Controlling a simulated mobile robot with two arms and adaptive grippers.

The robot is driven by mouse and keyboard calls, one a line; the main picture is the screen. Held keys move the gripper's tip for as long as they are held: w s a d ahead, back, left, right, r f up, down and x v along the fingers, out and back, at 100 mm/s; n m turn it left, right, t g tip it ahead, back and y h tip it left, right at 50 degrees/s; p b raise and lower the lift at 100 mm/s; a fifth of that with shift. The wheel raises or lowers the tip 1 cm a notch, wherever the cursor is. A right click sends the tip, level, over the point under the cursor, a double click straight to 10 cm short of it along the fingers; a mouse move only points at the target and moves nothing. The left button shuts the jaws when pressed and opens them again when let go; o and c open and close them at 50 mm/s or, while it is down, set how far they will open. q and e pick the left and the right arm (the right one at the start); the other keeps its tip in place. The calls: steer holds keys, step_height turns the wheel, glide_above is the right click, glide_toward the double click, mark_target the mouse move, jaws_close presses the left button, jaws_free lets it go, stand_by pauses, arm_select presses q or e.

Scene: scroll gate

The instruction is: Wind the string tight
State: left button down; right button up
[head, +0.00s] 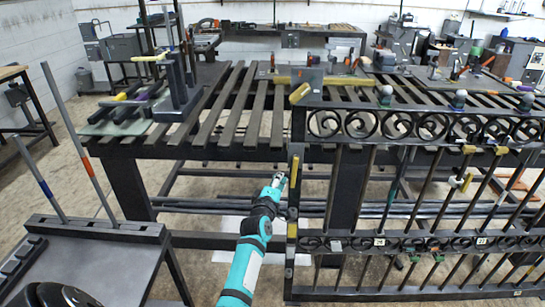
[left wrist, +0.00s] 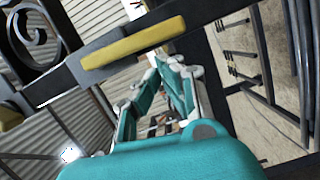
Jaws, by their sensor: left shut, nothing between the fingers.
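The dark scroll gate (head: 420,241) stands upright in front of the bench on the right, with rows of scrolls between its rails. I cannot make out the string in either view. My left gripper (head: 280,180) is just left of the gate's left upright (head: 293,215). It is shut and empty, its teal and white fingers pointing up. In the left wrist view the gripper (left wrist: 172,68) is close to a dark bar with a yellow strip (left wrist: 135,48); I cannot tell whether they touch. My right gripper is not in view.
A slatted steel bench (head: 235,105) fills the middle, with a dark rack (head: 178,85) on its left end. A dark cart (head: 95,260) with upright rods stands front left. Several yellow pieces sit on the gate.

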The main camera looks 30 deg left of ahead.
arm_select(q)
steer(key=shift+w+d+f+n+b, duration=0.3)
steer(key=shift+d+f+n+b, duration=0.2)
steer(key=shift+n, duration=0.3)
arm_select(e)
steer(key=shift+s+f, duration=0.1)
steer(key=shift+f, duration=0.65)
arm_select(q)
steer(key=shift+r, duration=0.1)
steer(key=shift+a, duration=0.1)
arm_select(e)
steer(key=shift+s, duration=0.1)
